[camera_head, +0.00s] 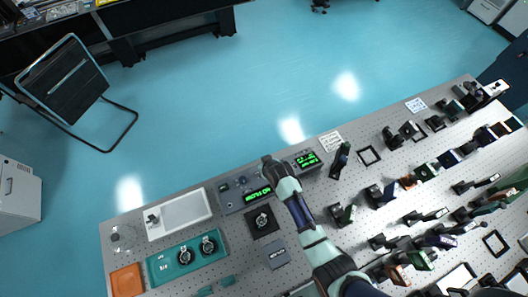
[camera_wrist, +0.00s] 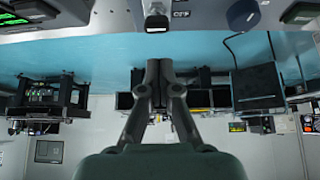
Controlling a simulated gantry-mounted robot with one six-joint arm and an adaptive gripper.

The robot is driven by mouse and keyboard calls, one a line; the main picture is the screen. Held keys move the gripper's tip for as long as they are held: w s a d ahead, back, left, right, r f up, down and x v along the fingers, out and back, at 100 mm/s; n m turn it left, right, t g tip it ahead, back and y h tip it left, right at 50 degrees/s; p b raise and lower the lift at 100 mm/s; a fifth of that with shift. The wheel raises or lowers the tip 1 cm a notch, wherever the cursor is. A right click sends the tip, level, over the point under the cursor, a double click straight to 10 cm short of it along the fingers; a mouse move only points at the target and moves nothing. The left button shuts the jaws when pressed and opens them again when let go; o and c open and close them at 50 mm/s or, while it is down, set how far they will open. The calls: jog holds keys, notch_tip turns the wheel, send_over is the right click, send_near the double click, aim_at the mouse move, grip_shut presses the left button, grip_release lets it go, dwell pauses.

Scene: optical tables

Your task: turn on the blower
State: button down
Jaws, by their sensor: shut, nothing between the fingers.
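My gripper (camera_head: 268,162) is at the front edge of the optical table, over a grey control unit (camera_head: 226,202) with a green display. In the wrist view its fingers (camera_wrist: 158,70) are shut together and empty. At the top of that view, a panel carries a small pale switch (camera_wrist: 157,20) beside an "OFF" label (camera_wrist: 181,14), a dark blue knob (camera_wrist: 243,14) and part of a green display (camera_wrist: 300,12). The fingertips appear below the switch, apart from it in the picture. I cannot read any label naming the blower. My arm hides part of the unit.
A second green-display box (camera_head: 306,160) stands to the right. A black square with a round part (camera_head: 262,221), a teal two-dial box (camera_head: 187,257), a white tray (camera_head: 180,214) and an orange tray (camera_head: 126,280) are nearby. Several optic mounts crowd the right. The blue floor (camera_head: 220,110) is open.

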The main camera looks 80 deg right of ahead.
jog(key=w+d+r, duration=0.2)
jog(key=d+r, duration=0.1)
jog(key=s+a+r+p, duration=0.1)
jog(key=s+a+r, duration=0.3)
jog(key=a+r, duration=0.1)
jog(key=shift+s+a+r, duration=0.25)
jog(key=shift+a+r, duration=0.05)
jog(key=shift+a, duration=0.35)
